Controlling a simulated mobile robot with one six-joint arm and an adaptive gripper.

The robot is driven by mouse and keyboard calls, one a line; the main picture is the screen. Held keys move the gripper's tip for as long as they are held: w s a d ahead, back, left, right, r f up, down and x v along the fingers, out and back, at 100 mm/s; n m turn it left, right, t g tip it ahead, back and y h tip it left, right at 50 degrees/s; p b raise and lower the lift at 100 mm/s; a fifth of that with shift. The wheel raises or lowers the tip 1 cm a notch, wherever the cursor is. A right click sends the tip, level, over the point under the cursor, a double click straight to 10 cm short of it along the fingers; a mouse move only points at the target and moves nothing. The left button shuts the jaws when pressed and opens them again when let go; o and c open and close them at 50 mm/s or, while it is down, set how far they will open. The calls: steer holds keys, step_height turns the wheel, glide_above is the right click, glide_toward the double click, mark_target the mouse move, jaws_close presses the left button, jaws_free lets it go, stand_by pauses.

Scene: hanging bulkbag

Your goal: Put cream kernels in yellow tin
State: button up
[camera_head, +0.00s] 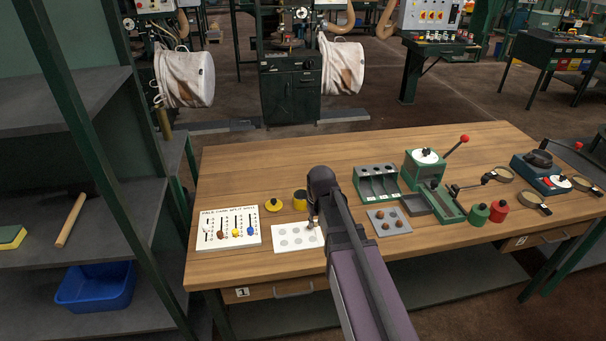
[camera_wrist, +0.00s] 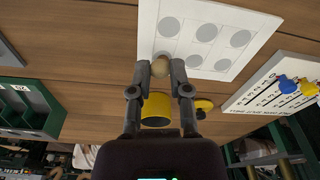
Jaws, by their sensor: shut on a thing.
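My gripper (camera_wrist: 160,70) is shut on a round cream kernel (camera_wrist: 160,67) between its fingertips, low over the edge of the white card (camera_wrist: 213,13). In the head view my gripper (camera_head: 312,222) is small and partly hidden by my arm. The yellow tin (camera_head: 300,199) stands open behind the card; in the wrist view the tin (camera_wrist: 156,108) shows between and below my fingers. Its yellow lid (camera_head: 274,205) lies on the table to the left of the tin.
A white chart (camera_head: 229,228) with coloured samples lies left of the card. To the right are a grey plate (camera_head: 397,222) with brown balls, a green compartment rack (camera_head: 377,182), a green lever press (camera_head: 426,165), and green (camera_head: 479,215) and red (camera_head: 499,211) containers.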

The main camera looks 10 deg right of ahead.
steer(key=shift+d+r, duration=0.1)
stand_by(0.3)
steer(key=w+r+p, duration=0.2)
steer(key=w, duration=0.6)
steer(key=w+r+p, duration=0.3)
steer(key=w, duration=0.5)
steer(key=shift+r+p, duration=0.3)
steer(key=shift+p, duration=0.05)
steer(key=shift+f, duration=0.15)
steer(key=shift+f+b, duration=2.9)
steer(key=shift+b, duration=0.15)
steer(key=o, duration=0.7)
steer(key=shift+o, duration=0.2)
steer(key=shift+r, duration=0.25)
